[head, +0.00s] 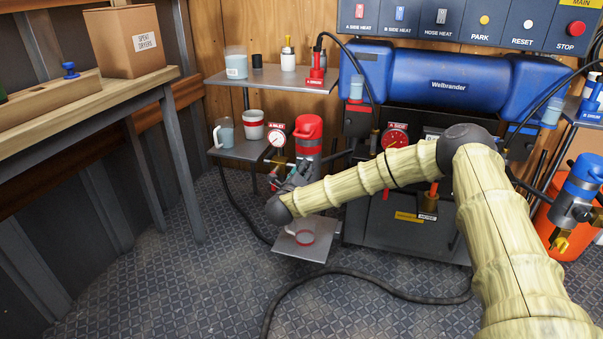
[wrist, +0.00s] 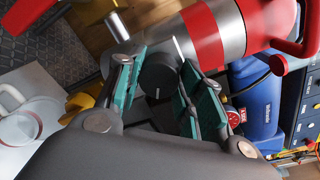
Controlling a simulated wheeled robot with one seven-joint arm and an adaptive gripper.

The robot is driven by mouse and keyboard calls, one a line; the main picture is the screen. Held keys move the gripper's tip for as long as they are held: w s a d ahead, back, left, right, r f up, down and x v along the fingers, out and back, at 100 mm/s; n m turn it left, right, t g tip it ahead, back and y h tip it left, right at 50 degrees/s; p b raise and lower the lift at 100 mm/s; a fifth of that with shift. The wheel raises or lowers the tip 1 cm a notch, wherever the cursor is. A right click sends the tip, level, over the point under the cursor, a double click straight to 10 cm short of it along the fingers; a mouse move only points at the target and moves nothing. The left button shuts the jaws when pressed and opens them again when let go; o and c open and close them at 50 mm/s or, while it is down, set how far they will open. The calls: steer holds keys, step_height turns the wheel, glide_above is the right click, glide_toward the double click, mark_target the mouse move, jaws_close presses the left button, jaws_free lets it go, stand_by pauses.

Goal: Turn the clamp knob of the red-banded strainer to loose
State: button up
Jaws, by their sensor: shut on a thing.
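The red-banded strainer (head: 308,149) stands left of the blue heater unit, with a red cap and a grey metal body. In the wrist view its red band (wrist: 222,34) shows at upper right, tilted in the picture. Its dark round clamp knob (wrist: 157,84) sits between my green finger pads. My gripper (wrist: 162,76) is shut on this knob, one pad on each side. In the head view my gripper (head: 290,183) is at the strainer's lower front, and my wrist hides the knob.
A grey tray (head: 285,246) with a clear red-marked cup (head: 305,233) lies below my gripper. A black hose (head: 345,271) crosses the floor.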

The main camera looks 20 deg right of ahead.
steer(key=shift+f, duration=0.15)
steer(key=o, duration=1)
steer(key=shift+d, duration=0.1)
steer(key=v, duration=1.2)
